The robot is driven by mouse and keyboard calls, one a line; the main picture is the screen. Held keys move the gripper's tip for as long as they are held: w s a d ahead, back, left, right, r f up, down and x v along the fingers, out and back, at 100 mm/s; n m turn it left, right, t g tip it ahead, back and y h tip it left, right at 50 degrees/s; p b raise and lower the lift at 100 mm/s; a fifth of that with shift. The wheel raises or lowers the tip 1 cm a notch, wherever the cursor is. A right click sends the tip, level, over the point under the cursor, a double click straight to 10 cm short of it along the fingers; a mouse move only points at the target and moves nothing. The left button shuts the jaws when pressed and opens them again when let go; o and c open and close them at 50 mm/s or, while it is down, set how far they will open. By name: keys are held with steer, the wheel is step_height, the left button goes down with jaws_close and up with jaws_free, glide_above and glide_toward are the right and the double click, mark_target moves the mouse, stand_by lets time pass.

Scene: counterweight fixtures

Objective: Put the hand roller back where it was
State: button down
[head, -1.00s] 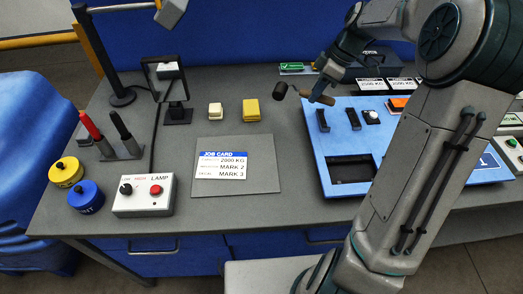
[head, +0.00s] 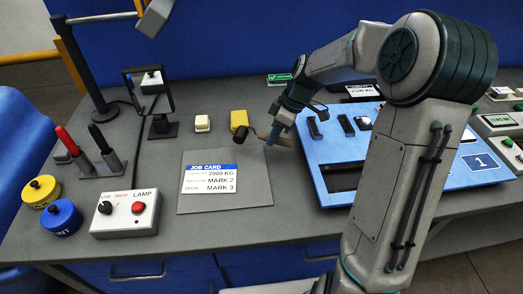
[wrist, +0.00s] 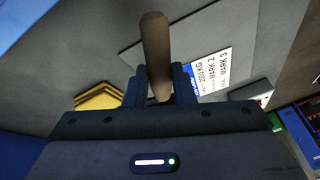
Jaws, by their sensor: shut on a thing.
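The hand roller has a black roller head (head: 241,135) and a brown wooden handle (head: 279,141). My gripper (head: 273,134) is shut on the handle; the roller head points left. In the wrist view the handle (wrist: 156,40) sticks out from between my fingers (wrist: 159,86); the roller head is hidden there.
A yellow block (head: 239,119) and a cream block (head: 202,123) stand behind the grey mat (head: 225,203) with the job card (head: 209,179). Dark holders (head: 346,126) stand on the blue board. A lamp box (head: 126,214), pots and a mirror occupy the left.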

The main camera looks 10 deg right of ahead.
steer(key=a, duration=0.1)
steer(key=a+f, duration=0.2)
steer(key=shift+s+a, duration=0.2)
steer(key=shift+s, duration=0.05)
step_height(320, 180, down, 4)
steer(key=shift+f+p, duration=0.1)
steer(key=shift+p, duration=0.35)
steer(key=c, duration=1.2)
jaws_free()
steer(key=shift+c, duration=0.2)
